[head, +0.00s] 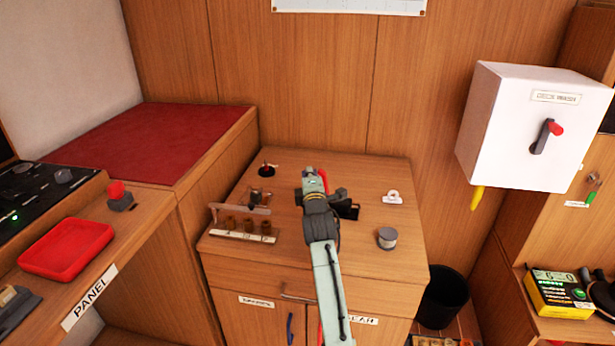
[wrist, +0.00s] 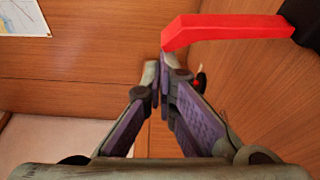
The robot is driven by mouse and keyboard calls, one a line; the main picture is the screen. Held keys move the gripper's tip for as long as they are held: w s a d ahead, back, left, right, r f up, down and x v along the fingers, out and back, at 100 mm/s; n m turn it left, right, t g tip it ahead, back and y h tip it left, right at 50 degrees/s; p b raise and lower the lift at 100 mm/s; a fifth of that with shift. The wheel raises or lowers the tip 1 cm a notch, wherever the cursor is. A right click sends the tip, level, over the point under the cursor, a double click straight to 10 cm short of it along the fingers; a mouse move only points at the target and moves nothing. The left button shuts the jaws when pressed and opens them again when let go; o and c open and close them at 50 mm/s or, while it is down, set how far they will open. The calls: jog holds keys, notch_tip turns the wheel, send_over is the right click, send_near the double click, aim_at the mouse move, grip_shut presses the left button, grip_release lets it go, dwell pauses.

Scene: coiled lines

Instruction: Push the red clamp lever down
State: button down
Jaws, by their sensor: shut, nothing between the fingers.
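The red clamp lever (wrist: 225,31) crosses the upper right of the wrist view. Its right end meets a dark mount (wrist: 305,20), and its left end bends toward my fingertips. My gripper (wrist: 160,72) is shut and empty, with its tips just beside and below the lever's left end; I cannot tell whether they touch. In the head view my gripper (head: 308,174) is over the wooden cabinet top, and a small part of the red lever (head: 323,182) shows just right of it. My wrist hides most of the clamp.
On the cabinet top (head: 290,262) are a labelled block with brown cups (head: 245,237), a grey cylinder (head: 387,238) at right, a white fitting (head: 392,197) and a small red-topped item (head: 267,170) at the back. A white box (head: 515,150) hangs at right.

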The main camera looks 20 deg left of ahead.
aim_at(324, 174)
jog(key=shift+d, duration=0.15)
jog(key=d+m+b, duration=0.1)
jog(key=d+m+t+b, duration=0.1)
jog(key=m+b, duration=0.1)
jog(key=d+m+b, duration=0.1)
jog(key=shift+w+d+r+t, duration=0.3)
jog(key=shift+w, duration=0.05)
jog(key=w+d+f+m+t+h+b, duration=0.1)
jog(key=d+f+m+t+b, duration=0.1)
jog(key=d+m+b, duration=0.5)
jog(key=shift+w+d+f+m+t, duration=0.2)
jog(key=shift+d+f+m+t, duration=0.3)
jog(key=shift+m, duration=0.5)
jog(key=shift+d+r, duration=0.1)
notch_tip(324, 174, up, 4)
jog(key=a+p, duration=0.1)
jog(key=p, duration=0.2)
jog(key=a+b+v, duration=0.1)
jog(key=b+v, duration=0.2)
jog(key=v, duration=0.7)
jog(key=shift+s, duration=0.2)
